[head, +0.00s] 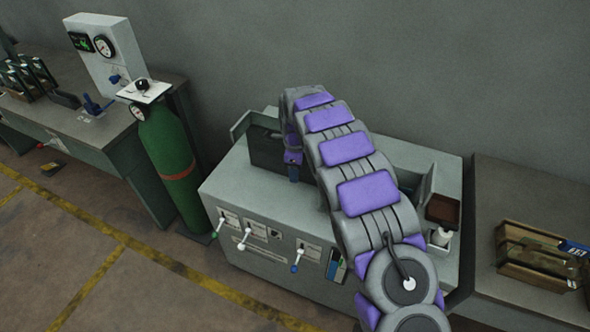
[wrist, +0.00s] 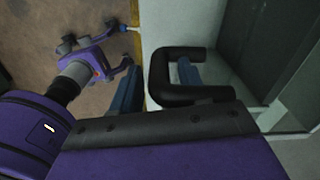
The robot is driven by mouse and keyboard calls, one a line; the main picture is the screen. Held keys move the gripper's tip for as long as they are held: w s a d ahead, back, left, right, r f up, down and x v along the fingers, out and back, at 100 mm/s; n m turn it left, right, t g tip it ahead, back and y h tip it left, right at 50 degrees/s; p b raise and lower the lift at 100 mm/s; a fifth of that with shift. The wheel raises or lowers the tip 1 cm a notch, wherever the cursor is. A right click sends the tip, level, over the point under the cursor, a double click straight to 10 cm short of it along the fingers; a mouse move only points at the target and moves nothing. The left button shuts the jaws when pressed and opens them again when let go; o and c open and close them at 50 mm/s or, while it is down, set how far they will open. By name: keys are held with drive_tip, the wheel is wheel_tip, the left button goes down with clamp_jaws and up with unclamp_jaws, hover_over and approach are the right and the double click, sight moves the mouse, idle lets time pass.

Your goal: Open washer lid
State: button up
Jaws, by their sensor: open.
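The pale grey-green washer (head: 265,200) stands against the wall, with several levers on its front. My arm reaches over its top from the right. My gripper (head: 292,172) is low at the left part of the top, beside a dark upright panel (head: 266,150). In the wrist view, my gripper (wrist: 157,76) is open, with one blue finger on each side of the left bar of a black C-shaped handle (wrist: 161,78). I see no clear contact. My arm hides the middle of the washer top, and I cannot tell where the lid's edges are.
A green gas cylinder (head: 168,160) stands just left of the washer. A bench with a gauge panel (head: 108,55) is farther left. A brown tray (head: 443,209) and white bottle (head: 440,237) sit at the right end. A crate (head: 540,260) is on the right bench.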

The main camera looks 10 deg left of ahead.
wheel_tip(320, 180, up, 17)
drive_tip(key=p, duration=0.1)
idle(0.4)
drive_tip(key=shift+a+r, duration=0.1)
drive_tip(key=s+d+r+n+b, duration=0.2)
drive_tip(key=s+d+n, duration=0.2)
drive_tip(key=s+d, duration=0.5)
drive_tip(key=s+d+r+n+b, duration=0.1)
drive_tip(key=s+d+r+n, duration=0.25)
drive_tip(key=s+d, duration=0.55)
drive_tip(key=s+d+f+n+b, duration=0.1)
drive_tip(key=s+d+f+n, duration=0.1)
drive_tip(key=s, duration=0.7)
drive_tip(key=s+d+f+n+g+b, duration=0.1)
drive_tip(key=s+f+n, duration=0.3)
drive_tip(key=s, duration=0.6)
drive_tip(key=s+d+f+n+b, duration=0.1)
drive_tip(key=s+d+f+n, duration=0.2)
drive_tip(key=s, duration=0.7)
drive_tip(key=shift+f+n+g, duration=0.4)
drive_tip(key=shift+f+n, duration=0.15)
drive_tip(key=shift+n, duration=0.6)
